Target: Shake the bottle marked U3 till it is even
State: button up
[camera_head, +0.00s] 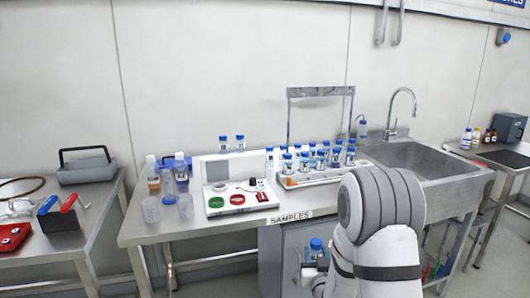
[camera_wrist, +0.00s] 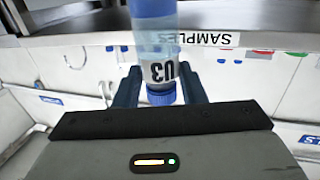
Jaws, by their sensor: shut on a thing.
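The bottle marked U3 (camera_wrist: 155,45) is between the fingers of my gripper (camera_wrist: 160,84), which is shut on it. In the wrist view, which is upside down, its label and blue cap (camera_wrist: 162,95) show. The end of the bottle away from the cap is solid blue, and the part near the label is pale and clear, so its content looks uneven. In the head view the bottle's blue cap (camera_head: 316,243) points up, in front of the bench below the SAMPLES sign. My arm hides part of the bottle there.
The steel bench (camera_head: 150,234) stands just behind the held bottle. A sink (camera_head: 420,160) lies to the right.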

jog(key=shift+f+b, duration=0.55)
jog(key=shift+f, duration=0.4)
jog(key=shift+r+p, duration=0.95)
jog(key=shift+r, duration=1.45)
notch_tip(320, 180, down, 5)
jog(key=b, duration=0.6)
jog(key=shift+r, duration=0.25)
jog(key=shift+f, duration=0.1)
